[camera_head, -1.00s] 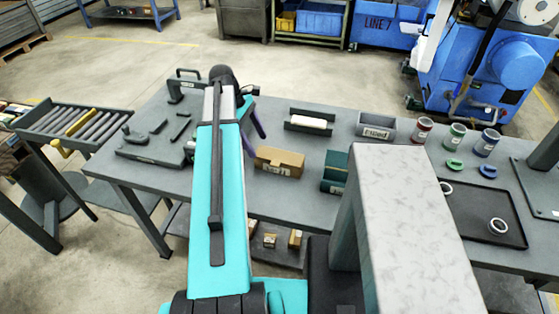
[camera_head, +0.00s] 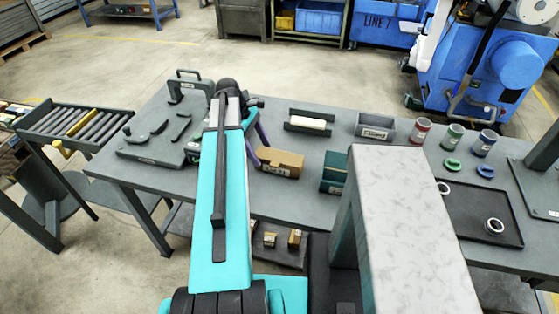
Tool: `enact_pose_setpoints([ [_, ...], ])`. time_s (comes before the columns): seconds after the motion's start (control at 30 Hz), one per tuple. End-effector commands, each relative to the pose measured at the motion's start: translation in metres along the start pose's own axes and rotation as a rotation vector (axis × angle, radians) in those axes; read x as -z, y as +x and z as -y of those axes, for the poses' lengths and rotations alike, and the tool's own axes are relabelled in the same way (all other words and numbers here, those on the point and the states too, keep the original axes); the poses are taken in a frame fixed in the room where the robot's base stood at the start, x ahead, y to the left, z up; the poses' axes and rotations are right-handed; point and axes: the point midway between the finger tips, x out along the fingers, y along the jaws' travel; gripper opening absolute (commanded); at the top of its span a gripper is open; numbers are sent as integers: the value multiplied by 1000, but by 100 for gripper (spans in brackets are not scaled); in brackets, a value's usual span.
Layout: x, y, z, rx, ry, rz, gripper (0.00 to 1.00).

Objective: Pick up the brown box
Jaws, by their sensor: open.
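The brown box (camera_head: 281,161) stands on the grey workbench (camera_head: 310,205), just right of my teal arm, with a white label on its front. My gripper (camera_head: 258,146) has purple fingers that show partly past the right side of my arm. It is open, close to the box's left end, with nothing seen between the fingers. The rest of the gripper is hidden behind my arm. I cannot tell whether a finger touches the box.
A dark green box (camera_head: 334,172) stands right of the brown box. Behind are a holder with a white block (camera_head: 308,122) and a grey bin (camera_head: 375,126). Several cups and a black tray (camera_head: 467,204) are at the right. A dark fixture (camera_head: 160,140) is at the left.

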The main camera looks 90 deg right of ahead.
Motion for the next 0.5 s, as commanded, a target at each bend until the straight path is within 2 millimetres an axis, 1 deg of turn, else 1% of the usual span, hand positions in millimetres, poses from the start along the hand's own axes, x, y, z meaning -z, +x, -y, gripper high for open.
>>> enact_pose_setpoints([
  [0.1, -1, 10, 1, 2, 0, 1, 70],
  [0.3, 0, 23, 1, 0, -1, 0, 70],
  [0.5, 1, 26, 1, -1, -1, 0, 70],
])
